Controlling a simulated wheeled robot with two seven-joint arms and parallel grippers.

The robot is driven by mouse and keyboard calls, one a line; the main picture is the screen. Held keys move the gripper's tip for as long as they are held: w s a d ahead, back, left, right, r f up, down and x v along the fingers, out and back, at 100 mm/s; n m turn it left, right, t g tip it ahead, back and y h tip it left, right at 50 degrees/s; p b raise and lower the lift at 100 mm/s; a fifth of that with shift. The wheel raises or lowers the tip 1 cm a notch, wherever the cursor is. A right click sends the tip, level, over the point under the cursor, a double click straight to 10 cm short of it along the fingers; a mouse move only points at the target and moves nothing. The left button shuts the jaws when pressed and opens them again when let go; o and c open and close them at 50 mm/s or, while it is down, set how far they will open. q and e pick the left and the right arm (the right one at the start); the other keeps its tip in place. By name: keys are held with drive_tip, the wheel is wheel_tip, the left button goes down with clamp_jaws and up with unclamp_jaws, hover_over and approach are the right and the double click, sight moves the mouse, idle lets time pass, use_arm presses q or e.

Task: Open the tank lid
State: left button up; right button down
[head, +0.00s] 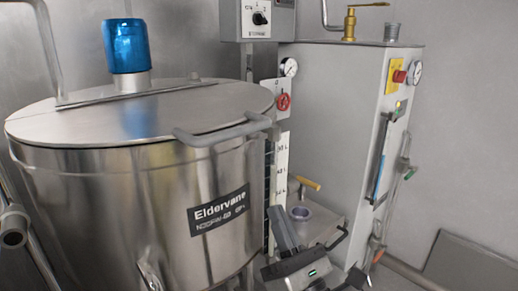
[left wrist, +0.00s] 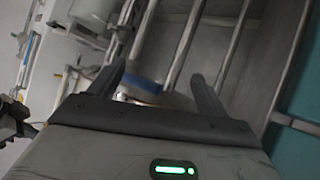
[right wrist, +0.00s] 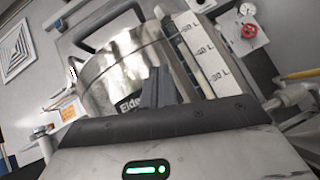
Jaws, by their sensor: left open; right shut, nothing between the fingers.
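The steel tank (head: 130,210) with the "Eldervane" label fills the left of the head view. Its round lid (head: 180,110) lies flat and closed on top. A grey bar handle (head: 222,132) juts from the lid's front right edge. My right gripper (head: 273,212) is shut and empty, below and right of the handle, apart from it. In the right wrist view, the shut fingers (right wrist: 156,74) point at the tank wall (right wrist: 120,75) beside the level scale. My left gripper (left wrist: 167,72) is open in its wrist view, facing metal bars and pipes; I cannot place it in the head view.
A blue cap (head: 126,46) stands on the lid, near a bent grey pipe (head: 47,45). A red valve wheel (head: 284,102) and gauge sit behind the handle.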

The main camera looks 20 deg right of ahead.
sight(250, 120)
drive_tip(key=w+r+p, duration=0.1)
drive_tip(key=w+r, duration=0.1)
drive_tip(key=w+a+r+n+y+p, duration=0.1)
drive_tip(key=w+r, duration=0.1)
drive_tip(key=r, duration=0.1)
drive_tip(key=w+r+n+y+p, duration=0.1)
drive_tip(key=w+r, duration=0.1)
drive_tip(key=r, duration=0.1)
drive_tip(key=shift+w+a+r, duration=0.25)
drive_tip(key=shift+w+a, duration=0.05)
drive_tip(key=shift+a, duration=0.1)
drive_tip(key=r+p, duration=0.2)
drive_tip(key=r, duration=0.1)
drive_tip(key=shift+w+d, duration=0.1)
drive_tip(key=shift+d, duration=0.2)
drive_tip(key=shift+r, duration=0.25)
use_arm(q)
wheel_tip(250, 120, up, 6)
drive_tip(key=a+t, duration=0.1)
drive_tip(key=shift+s+a+r, duration=0.2)
drive_tip(key=shift+s+a, duration=0.05)
drive_tip(key=shift+s, duration=0.15)
drive_tip(key=shift+w+r, duration=0.15)
